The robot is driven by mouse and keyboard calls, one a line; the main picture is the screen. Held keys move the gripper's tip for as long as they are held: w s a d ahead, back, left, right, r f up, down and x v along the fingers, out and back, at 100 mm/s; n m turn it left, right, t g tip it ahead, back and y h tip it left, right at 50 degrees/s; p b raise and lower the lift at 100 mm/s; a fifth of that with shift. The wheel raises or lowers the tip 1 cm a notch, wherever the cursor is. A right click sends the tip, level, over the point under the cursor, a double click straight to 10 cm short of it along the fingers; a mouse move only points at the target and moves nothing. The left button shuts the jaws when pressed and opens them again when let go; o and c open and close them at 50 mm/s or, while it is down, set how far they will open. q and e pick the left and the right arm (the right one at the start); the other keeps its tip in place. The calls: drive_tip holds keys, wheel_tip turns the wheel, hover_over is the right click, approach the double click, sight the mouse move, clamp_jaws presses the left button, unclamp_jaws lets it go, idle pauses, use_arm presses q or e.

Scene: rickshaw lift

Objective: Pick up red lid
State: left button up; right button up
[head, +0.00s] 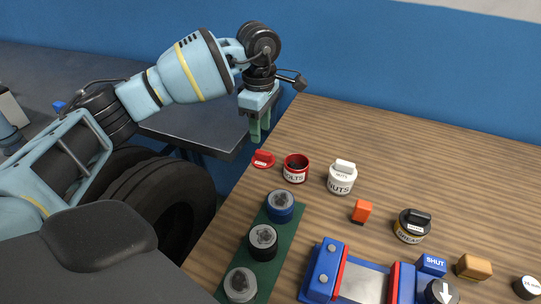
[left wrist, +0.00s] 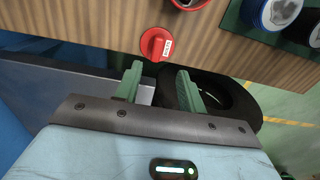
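The red lid (head: 263,159) lies on the wooden table near its left edge, beside the open red BOLTS jar (head: 295,168). The lid has a raised grip with a white label, seen in the left wrist view (left wrist: 156,45). My left gripper (head: 260,131) points down above and behind the lid, off the table's left edge. Its two green fingers (left wrist: 158,82) are apart with nothing between them, and the lid shows just beyond the tips. My right gripper is not in view.
A white NUTS jar (head: 342,178), an orange block (head: 362,211) and a black-lidded GREASE jar (head: 411,226) stand to the right. A green mat (head: 280,239) with several round pieces lies in front. A blue vise-like device (head: 327,271) is at the front. A dark bench (head: 190,125) stands left; the table's back is clear.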

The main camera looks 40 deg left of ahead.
sight(263, 152)
use_arm(q)
drive_tip(key=shift+s+f, duration=0.15)
drive_tip(key=shift+f, duration=0.35)
drive_tip(key=shift+w+f, duration=0.25)
drive_tip(key=shift+f, duration=1.45)
drive_tip(key=shift+w+f, duration=0.2)
drive_tip(key=shift+f, duration=1.45)
clamp_jaws()
